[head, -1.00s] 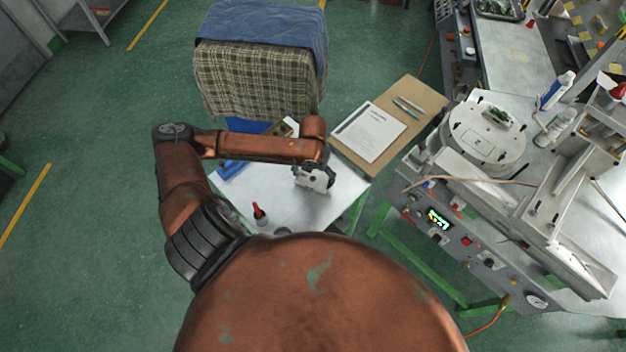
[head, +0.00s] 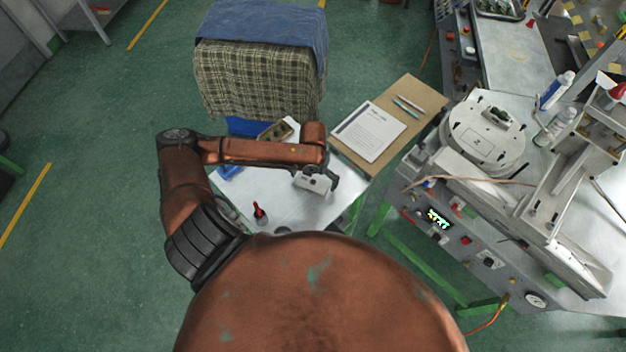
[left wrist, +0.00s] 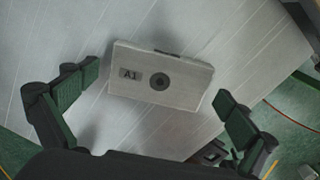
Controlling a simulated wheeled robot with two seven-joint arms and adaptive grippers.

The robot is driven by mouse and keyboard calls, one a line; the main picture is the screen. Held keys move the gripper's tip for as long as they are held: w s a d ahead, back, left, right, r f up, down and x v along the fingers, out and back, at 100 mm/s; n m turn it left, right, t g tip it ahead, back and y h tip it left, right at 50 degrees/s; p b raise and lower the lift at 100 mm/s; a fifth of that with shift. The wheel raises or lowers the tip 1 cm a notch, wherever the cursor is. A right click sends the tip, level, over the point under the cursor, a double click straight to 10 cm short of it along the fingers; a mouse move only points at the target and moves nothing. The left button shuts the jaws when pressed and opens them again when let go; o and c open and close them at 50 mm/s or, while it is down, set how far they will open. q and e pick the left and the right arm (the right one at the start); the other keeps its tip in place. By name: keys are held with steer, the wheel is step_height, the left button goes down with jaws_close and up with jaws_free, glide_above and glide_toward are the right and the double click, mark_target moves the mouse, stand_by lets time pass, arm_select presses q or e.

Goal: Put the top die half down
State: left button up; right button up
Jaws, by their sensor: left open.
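The top die half (left wrist: 160,78) is a light grey metal block with an "A1" label and a dark round hole. It lies on the small table's metal top in the left wrist view, and shows in the head view (head: 312,183) just below my left gripper. My left gripper (head: 334,180) is open, its green-padded fingers (left wrist: 160,105) spread wide on both sides of the block and apart from it. My arm partly hides the block's far side in the head view. My right gripper is not in view.
The small table (head: 290,212) also holds a red-tipped bottle (head: 259,211) and an olive-brown block (head: 277,131). A clipboard with paper (head: 369,132) lies to the right. The wax injection machine (head: 486,135) stands further right. A cloth-covered stand (head: 259,80) is behind.

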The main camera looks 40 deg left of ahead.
mark_target(313, 182)
arm_select(q)
steer(key=shift+r, duration=0.1)
step_height(313, 182, up, 12)
stand_by(0.5)
steer(key=shift+r, duration=0.1)
